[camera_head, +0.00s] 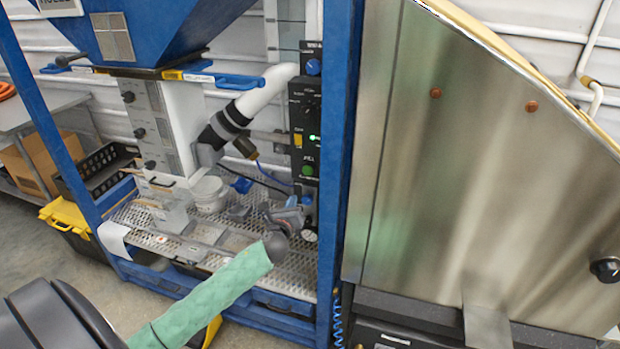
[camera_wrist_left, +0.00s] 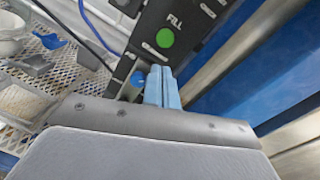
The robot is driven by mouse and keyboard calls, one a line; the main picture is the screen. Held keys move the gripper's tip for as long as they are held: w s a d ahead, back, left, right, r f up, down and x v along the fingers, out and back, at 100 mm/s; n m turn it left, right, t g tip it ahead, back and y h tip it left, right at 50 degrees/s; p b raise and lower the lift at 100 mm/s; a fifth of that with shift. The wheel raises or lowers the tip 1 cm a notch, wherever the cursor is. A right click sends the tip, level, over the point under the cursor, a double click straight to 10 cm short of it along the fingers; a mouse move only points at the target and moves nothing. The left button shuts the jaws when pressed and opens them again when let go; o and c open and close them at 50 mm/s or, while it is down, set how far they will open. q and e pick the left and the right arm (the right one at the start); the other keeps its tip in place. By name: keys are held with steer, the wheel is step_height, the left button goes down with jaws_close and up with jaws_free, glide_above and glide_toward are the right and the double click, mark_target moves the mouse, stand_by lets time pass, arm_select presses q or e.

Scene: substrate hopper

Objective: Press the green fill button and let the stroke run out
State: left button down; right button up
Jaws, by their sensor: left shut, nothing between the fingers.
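The green fill button (camera_head: 307,170) is a round button low on the black control panel (camera_head: 304,110). In the left wrist view the green button (camera_wrist_left: 165,38) sits beside the white word FILL. My left gripper (camera_head: 304,203) is below the button in the head view, in front of the panel's lower end. In the left wrist view its light-blue fingers (camera_wrist_left: 161,72) are shut together and empty. The fingertips point toward the button, with a strip of panel showing between them. I see no contact. My right gripper is not in view.
A blue frame post (camera_head: 345,130) stands just right of the panel. A steel cabinet (camera_head: 470,150) fills the right. The blue hopper (camera_head: 160,30) is upper left. A perforated tray (camera_head: 260,265) with a white tub (camera_head: 209,195) lies below. A white pipe (camera_head: 265,90) runs left of the panel.

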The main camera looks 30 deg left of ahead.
mark_target(308, 172)
arm_select(q)
steer(key=shift+w+d+r+m, duration=0.1)
steer(key=shift+d+m, duration=0.05)
steer(key=shift+m, duration=0.95)
steer(key=shift+d+r+m, duration=0.1)
steer(key=shift+m, duration=1)
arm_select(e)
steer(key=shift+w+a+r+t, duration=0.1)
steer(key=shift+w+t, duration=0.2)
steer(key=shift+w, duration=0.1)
arm_select(q)
steer(key=shift+f+h, duration=0.1)
steer(key=shift+h, duration=0.2)
